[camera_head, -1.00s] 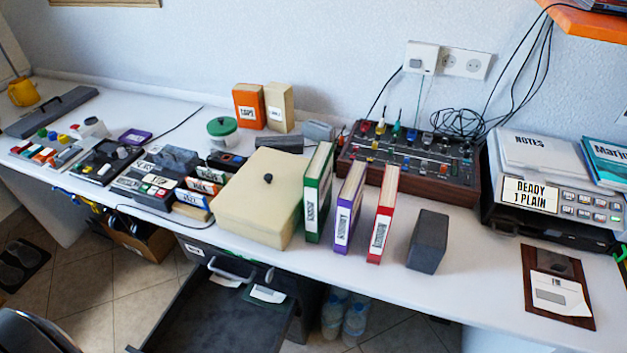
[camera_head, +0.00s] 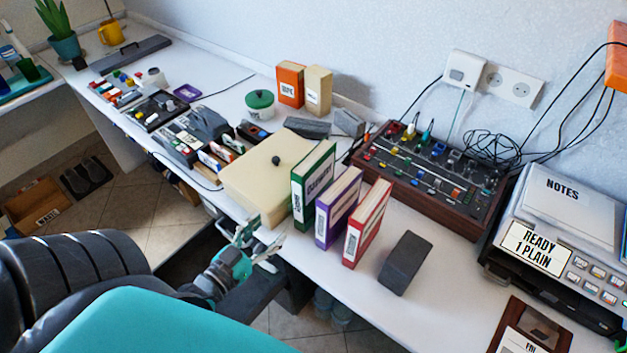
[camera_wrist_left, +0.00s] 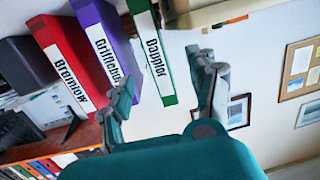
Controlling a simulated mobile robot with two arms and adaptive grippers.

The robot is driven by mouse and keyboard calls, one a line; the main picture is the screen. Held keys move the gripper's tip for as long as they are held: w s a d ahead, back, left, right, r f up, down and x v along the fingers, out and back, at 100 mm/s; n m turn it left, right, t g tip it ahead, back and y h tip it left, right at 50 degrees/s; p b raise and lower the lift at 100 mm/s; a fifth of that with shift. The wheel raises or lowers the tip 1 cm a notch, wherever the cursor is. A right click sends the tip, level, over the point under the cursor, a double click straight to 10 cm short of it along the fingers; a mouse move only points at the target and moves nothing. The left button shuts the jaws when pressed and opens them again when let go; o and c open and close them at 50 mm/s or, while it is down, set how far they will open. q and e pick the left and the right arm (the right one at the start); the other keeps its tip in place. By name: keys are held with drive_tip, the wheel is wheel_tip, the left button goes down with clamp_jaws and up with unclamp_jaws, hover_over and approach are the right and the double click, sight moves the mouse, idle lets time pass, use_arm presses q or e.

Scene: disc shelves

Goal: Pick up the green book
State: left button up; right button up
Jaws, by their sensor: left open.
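The green book (camera_head: 313,182) stands upright on the white desk, between the beige box and the purple book (camera_head: 338,207). Its white-labelled spine faces the front edge. My left gripper (camera_head: 262,240) is open and empty at the desk's front edge, in front of the beige box and the green book, apart from the book. In the left wrist view, the green book (camera_wrist_left: 154,55) shows between the two open fingers (camera_wrist_left: 163,76), its spine facing the camera. The purple book (camera_wrist_left: 103,38) shows behind the other finger. My right gripper is in neither view.
A red book (camera_head: 367,222) and a dark grey block (camera_head: 405,262) stand to the right. The beige box (camera_head: 262,180) with a black knob sits close on the left. A mixer-like console (camera_head: 432,178) is behind the books.

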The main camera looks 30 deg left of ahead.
use_arm(q)
drive_tip(key=t, duration=0.1)
approach(296, 188)
drive_tip(key=w, duration=0.1)
drive_tip(key=w+p, duration=0.2)
drive_tip(key=w, duration=0.8)
drive_tip(key=shift+p, duration=0.3)
drive_tip(key=w+p, duration=0.1)
drive_tip(key=w, duration=0.4)
drive_tip(key=shift+w+d, duration=0.15)
drive_tip(key=shift+w, duration=0.05)
drive_tip(key=shift+w+f, duration=0.1)
drive_tip(key=shift+w, duration=0.3)
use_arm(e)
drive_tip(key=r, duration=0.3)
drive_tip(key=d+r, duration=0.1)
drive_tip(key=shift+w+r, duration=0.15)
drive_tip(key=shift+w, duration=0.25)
use_arm(q)
drive_tip(key=shift+s, duration=0.1)
drive_tip(key=shift+c, duration=0.2)
drive_tip(key=shift+c, duration=1)
clamp_jaws()
drive_tip(key=shift+r, duration=0.2)
